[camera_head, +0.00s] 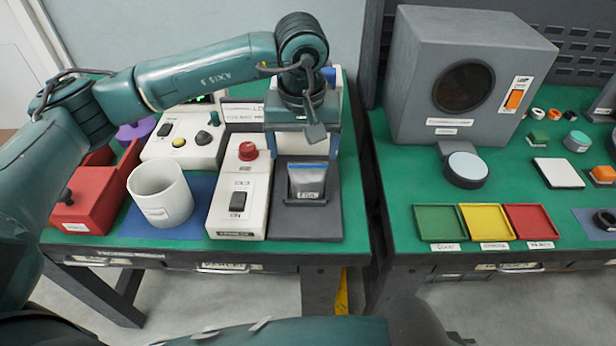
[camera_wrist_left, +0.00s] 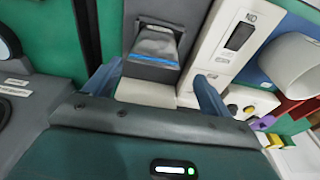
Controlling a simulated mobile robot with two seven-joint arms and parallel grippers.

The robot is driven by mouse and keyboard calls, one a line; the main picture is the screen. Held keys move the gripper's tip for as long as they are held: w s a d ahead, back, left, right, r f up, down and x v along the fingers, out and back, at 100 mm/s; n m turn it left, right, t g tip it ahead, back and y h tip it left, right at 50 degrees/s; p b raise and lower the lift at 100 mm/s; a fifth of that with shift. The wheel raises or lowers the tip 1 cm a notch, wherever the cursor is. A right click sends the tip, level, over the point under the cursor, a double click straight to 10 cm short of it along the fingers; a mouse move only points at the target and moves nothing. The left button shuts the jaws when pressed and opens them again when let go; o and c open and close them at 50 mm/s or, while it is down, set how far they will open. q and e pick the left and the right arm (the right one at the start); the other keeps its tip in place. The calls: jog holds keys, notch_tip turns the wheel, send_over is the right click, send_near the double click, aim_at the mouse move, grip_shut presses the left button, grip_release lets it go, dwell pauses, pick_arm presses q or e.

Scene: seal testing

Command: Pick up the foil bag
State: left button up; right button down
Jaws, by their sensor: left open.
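The foil bag (camera_head: 308,184) is a small grey pouch with a blue strip along its top edge. It sits upright or tilted back in a dark grey holder (camera_head: 291,224) on the left table. It also shows in the left wrist view (camera_wrist_left: 155,46), beyond the fingers. My left gripper (camera_head: 314,132) is above and behind the bag in the head view. My right gripper is not seen.
A white switch box (camera_head: 237,208) with a red knob (camera_head: 248,151) stands left of the holder. A white mug (camera_head: 161,194) and red box (camera_head: 93,205) are farther left. A gap separates the right table, which bears a large grey machine (camera_head: 420,75) and colored trays (camera_head: 486,223).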

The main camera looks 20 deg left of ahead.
aim_at(308, 163)
pick_arm(q)
jog(key=shift+w+d+f+p, duration=0.1)
jog(key=shift+w+f+p, duration=0.1)
jog(key=shift+f, duration=0.7)
jog(key=shift+w+d+f+p, duration=0.1)
jog(key=shift+w+f, duration=0.1)
jog(key=shift+f, duration=0.65)
jog(key=shift+w+d+f+p, duration=0.1)
jog(key=shift+w+f, duration=0.1)
jog(key=shift+f, duration=0.7)
jog(key=shift+c, duration=0.5)
jog(key=c, duration=0.9)
